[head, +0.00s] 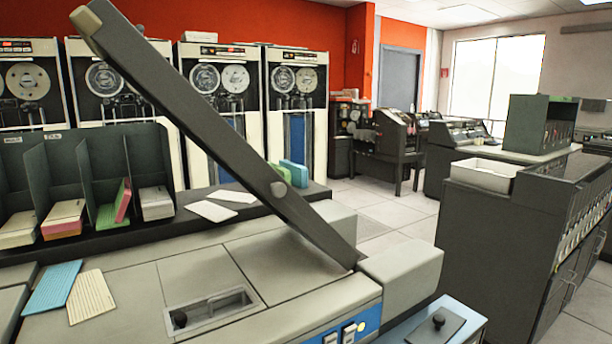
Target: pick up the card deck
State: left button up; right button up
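Several card decks are in view, and I cannot tell which one the task means. In the dark green rack (95,155) at the left are a cream deck (18,230), a pink and orange deck (63,219), a green deck (106,216) with a tilted red deck (123,200) against it, and a pale deck (156,203). A blue deck (297,173) stands on the dark ledge behind the machine, with a green one beside it, partly hidden by the slanting bar. Neither of my grippers is in view.
A long dark bar (200,120) slants up across the grey machine (120,320). A blue card (52,287) and a cream card (91,297) lie on its top at left. Pale cards (209,211) lie on the ledge. A dark cabinet (490,240) stands at right, with clear floor between.

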aim_at(300, 174)
jog(key=z, duration=1.45)
jog(key=i+l+z, duration=0.2)
jog(key=i, duration=0.2)
jog(key=i+l+z, duration=0.4)
jog(key=i, duration=0.4)
jog(key=i+u, duration=0.1)
jog(key=i, duration=0.7)
jog(key=i+l+u, duration=0.1)
jog(key=i, duration=0.7)
jog(key=i+j+u, duration=0.1)
jog(key=i+u, duration=0.2)
jog(key=u, duration=0.15)
jog(key=i+u, duration=0.45)
jog(key=i+l+u, duration=0.1)
jog(key=u, duration=0.4)
jog(key=i+j+u, duration=0.15)
jog(key=i+u, duration=0.55)
jog(key=u, duration=0.15)
jog(key=i+u, duration=0.7)
jog(key=i, duration=0.45)
jog(key=i+l+u, duration=0.25)
jog(key=i, duration=0.45)
